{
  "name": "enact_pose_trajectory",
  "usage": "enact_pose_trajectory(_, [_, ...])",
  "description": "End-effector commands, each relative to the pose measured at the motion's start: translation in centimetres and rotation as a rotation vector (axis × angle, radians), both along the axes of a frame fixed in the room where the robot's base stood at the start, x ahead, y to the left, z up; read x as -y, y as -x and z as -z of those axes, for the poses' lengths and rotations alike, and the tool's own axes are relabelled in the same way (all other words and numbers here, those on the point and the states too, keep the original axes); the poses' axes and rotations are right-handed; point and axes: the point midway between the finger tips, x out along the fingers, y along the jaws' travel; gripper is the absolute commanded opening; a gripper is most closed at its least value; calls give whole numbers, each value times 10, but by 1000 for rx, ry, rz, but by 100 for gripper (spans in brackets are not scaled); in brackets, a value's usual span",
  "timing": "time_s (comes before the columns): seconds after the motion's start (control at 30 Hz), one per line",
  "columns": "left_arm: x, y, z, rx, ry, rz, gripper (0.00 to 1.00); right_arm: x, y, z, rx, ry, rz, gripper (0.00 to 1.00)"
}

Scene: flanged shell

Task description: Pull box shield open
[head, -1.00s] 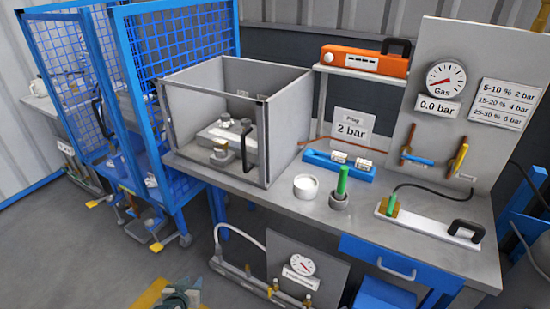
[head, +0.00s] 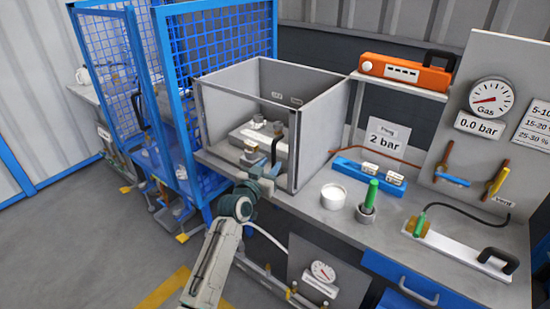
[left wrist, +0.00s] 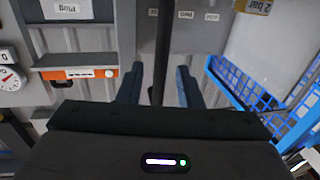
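The grey box (head: 328,125) stands on the workbench. Its clear front shield (head: 293,150) has a dark frame and is closed across the front. A black upright handle (head: 276,152) is on the shield's right part. My left gripper (head: 263,174) is in front of the shield at the handle's lower end. In the left wrist view, its two fingers (left wrist: 160,85) are apart, and the dark handle bar (left wrist: 161,45) runs between them with gaps on both sides. My right gripper is not in view.
A blue mesh cage (head: 220,80) stands close left of the box. A white pot (head: 333,196), a green-handled tool (head: 371,193) and a blue rack (head: 368,172) stand right of it. A gauge panel (head: 323,271) hangs below the bench. Floor at the front left is clear.

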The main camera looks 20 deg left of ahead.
Motion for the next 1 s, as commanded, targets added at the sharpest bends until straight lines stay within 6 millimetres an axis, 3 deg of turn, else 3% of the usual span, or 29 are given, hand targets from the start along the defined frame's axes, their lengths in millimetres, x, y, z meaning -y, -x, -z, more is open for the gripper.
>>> enact_pose_trajectory(0.23, [5,-31,0,-1,0,0,32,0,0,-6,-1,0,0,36])
enact_pose_trajectory(0.63, [6,-37,1,0,-1,-1,32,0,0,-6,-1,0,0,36])
enact_pose_trajectory(0.8, [5,-37,1,0,-1,-1,0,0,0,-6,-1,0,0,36])
enact_pose_trajectory(1.0, [5,-37,1,-1,-1,0,0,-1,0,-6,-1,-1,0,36])
